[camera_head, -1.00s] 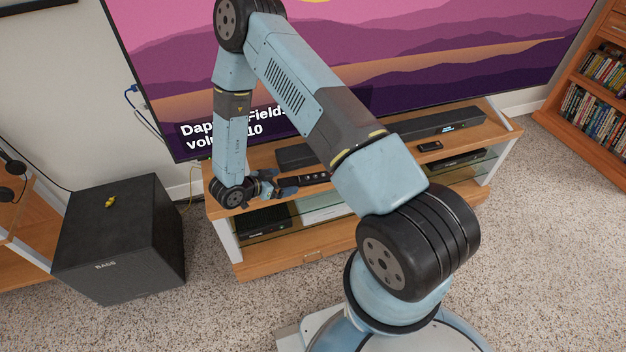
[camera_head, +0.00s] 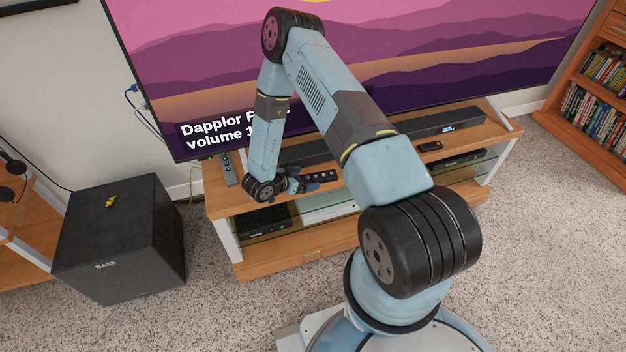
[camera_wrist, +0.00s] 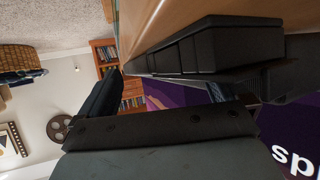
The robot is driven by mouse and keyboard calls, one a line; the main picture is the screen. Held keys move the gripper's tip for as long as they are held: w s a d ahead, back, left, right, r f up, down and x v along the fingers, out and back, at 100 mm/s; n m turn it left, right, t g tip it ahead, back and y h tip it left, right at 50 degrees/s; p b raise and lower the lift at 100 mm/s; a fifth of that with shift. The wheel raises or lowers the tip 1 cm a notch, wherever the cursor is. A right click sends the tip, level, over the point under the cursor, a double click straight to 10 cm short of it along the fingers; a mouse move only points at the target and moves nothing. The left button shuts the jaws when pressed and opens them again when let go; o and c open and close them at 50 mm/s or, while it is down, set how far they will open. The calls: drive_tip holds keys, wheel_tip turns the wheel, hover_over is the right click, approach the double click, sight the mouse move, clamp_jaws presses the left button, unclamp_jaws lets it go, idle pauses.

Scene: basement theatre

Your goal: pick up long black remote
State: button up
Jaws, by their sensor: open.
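A long black remote (camera_head: 320,176) with small light buttons lies on the wooden top of the TV stand (camera_head: 215,202), in front of the soundbar. My gripper (camera_head: 297,181) is low over the stand at the remote's left end, and its jaws are open.
Another long, greyer remote (camera_head: 229,169) lies at the stand's left end. A small black device (camera_head: 430,146) lies to the right. The soundbar (camera_head: 440,123) and large TV (camera_head: 400,60) stand behind. A black subwoofer (camera_head: 120,235) stands on the carpet at left.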

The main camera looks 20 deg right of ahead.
drive_tip(key=shift+d+f, duration=0.1)
drive_tip(key=shift+c, duration=0.5)
drive_tip(key=c, duration=1.4)
